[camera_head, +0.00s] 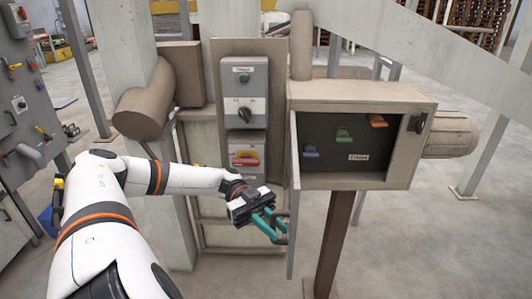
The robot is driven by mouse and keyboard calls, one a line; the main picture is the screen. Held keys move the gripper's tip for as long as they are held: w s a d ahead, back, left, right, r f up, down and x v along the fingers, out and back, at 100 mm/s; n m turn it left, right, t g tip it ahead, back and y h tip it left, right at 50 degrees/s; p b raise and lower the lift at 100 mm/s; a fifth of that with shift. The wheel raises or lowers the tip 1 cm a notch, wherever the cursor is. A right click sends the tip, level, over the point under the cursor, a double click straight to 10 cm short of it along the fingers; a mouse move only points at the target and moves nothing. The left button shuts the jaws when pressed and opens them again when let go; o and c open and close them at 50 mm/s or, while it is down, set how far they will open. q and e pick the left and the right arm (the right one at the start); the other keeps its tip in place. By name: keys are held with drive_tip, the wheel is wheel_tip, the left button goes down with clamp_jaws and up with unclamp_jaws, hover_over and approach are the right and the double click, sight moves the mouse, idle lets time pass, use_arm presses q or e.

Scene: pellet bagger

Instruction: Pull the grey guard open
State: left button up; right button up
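The grey guard (293,205) is a thin panel at the left side of the control box (360,93). It stands swung out from the box front and shows nearly edge-on, so its face is mostly hidden. The box front is uncovered, showing a dark panel (335,165) with blue (310,151), green (343,134) and orange (377,121) handles. My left gripper (276,229) is just left of the guard, its teal fingers apart with a gap between them. I cannot tell whether a fingertip touches the guard. My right gripper is not in view.
A grey switch box (243,92) with a rotary knob and a box with a red-yellow handle (246,159) are on the post behind my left gripper. A brown post (333,240) holds the control box. A tool panel (22,110) stands far left.

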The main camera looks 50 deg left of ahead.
use_arm(q)
drive_tip(key=a+b, duration=0.4)
drive_tip(key=a, duration=0.7)
drive_tip(key=shift+a+b, duration=0.4)
drive_tip(key=shift+w+r, duration=0.1)
